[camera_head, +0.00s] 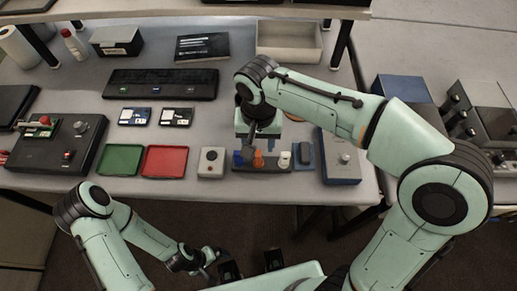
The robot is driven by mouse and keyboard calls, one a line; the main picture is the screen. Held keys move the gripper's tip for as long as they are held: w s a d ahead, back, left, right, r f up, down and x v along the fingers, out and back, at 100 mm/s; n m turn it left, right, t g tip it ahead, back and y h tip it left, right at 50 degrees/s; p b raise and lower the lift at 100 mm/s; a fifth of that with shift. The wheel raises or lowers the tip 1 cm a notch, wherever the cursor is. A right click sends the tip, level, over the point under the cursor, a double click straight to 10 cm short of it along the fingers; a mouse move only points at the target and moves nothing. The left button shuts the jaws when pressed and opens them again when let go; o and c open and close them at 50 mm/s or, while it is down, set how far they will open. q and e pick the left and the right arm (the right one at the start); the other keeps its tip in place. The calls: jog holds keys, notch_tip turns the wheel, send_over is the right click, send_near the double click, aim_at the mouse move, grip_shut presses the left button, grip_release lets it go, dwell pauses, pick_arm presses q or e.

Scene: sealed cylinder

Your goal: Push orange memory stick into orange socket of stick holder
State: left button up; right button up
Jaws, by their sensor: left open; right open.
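The stick holder (247,167) is a dark, low block near the front edge of the table. The orange memory stick (258,160) stands upright at the holder, near its middle; how deep it sits in the orange socket is too small to tell. A white piece (285,158) stands at the holder's right end. My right gripper (250,142) is open and points down just above and behind the orange stick; whether it touches the stick is unclear. The socket openings are hidden or too small to see. My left gripper (205,262) is open and empty, low in front of the table.
A grey box with a round button (211,161) stands left of the holder, with red (166,160) and green (120,159) trays further left. A blue device with a knob (341,157) stands to the right. A long black panel (160,84) lies behind.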

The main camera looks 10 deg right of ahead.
notch_tip(320, 180, up, 6)
jog(key=shift+p, duration=0.45)
dwell(0.3)
